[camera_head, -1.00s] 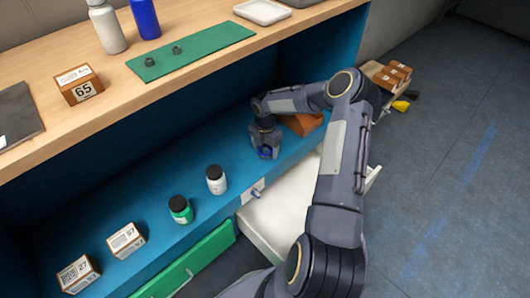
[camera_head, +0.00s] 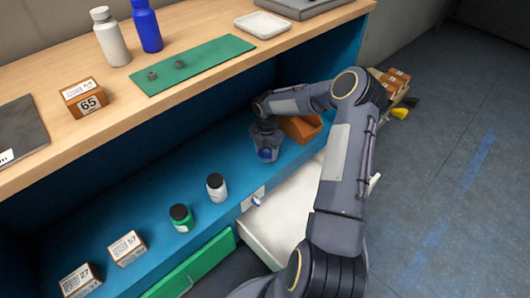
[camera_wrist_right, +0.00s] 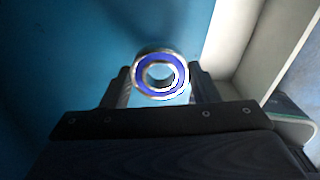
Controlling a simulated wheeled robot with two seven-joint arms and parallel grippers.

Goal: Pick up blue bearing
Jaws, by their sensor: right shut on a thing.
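The blue bearing (camera_wrist_right: 160,93) is a metal ring with a blue face. In the right wrist view it sits between the two fingers of my right gripper (camera_wrist_right: 160,88), which is shut on it. In the head view the bearing (camera_head: 267,154) shows small and blue at the tip of my right gripper (camera_head: 266,156), over the blue lower shelf (camera_head: 160,205). I cannot tell whether the bearing still touches the shelf. My left gripper is not in view.
An orange-brown box (camera_head: 301,128) stands just right of my right gripper. White (camera_head: 216,187) and green (camera_head: 181,217) bottles and small labelled boxes (camera_head: 127,249) stand left along the shelf. An open white drawer (camera_head: 285,222) is in front. The upper wooden shelf (camera_head: 125,135) overhangs behind.

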